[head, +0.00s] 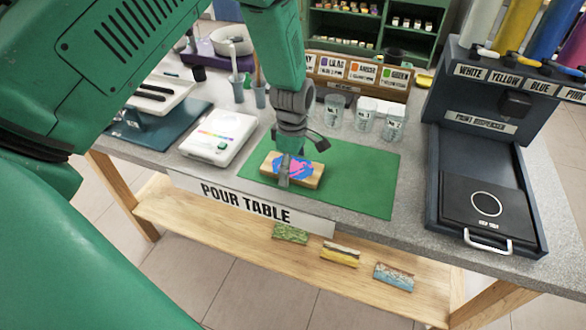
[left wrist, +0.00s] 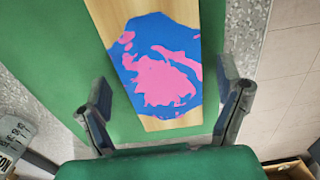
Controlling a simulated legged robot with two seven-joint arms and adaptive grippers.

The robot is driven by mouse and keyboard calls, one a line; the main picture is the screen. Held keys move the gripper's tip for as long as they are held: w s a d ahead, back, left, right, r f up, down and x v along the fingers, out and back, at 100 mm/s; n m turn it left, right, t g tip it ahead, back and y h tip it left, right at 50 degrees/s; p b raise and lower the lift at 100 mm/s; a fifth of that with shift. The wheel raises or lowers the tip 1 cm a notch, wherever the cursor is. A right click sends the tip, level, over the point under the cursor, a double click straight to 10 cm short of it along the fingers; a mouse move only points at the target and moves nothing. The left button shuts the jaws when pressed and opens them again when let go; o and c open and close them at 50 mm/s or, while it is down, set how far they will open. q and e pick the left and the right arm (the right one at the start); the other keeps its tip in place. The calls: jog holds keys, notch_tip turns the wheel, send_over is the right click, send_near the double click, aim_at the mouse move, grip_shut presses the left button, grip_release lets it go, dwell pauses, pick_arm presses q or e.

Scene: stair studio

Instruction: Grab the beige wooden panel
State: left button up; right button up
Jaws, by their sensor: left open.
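The beige wooden panel (head: 314,172) lies flat on the green mat (head: 365,178) on the pour table, with blue and pink paint on its top. It also shows in the left wrist view (left wrist: 158,72), running from the top edge to the middle. My left gripper (head: 301,162) is over the panel in the head view and hides part of it. In the left wrist view my left gripper (left wrist: 167,98) is open, one finger on each side of the panel's near end, with gaps between. I cannot tell its exact height above the panel. My right gripper is not in view.
Clear cups (head: 365,115) stand behind the mat. A white scale-like device (head: 220,138) is to the left, and a dark paint dispenser (head: 480,150) to the right. Several painted pieces lie on the lower shelf (head: 210,222). The mat's right part is free.

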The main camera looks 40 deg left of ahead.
pick_arm(q)
jog(key=c, duration=1.4)
jog(key=shift+o, duration=0.2)
jog(key=shift+r, duration=0.15)
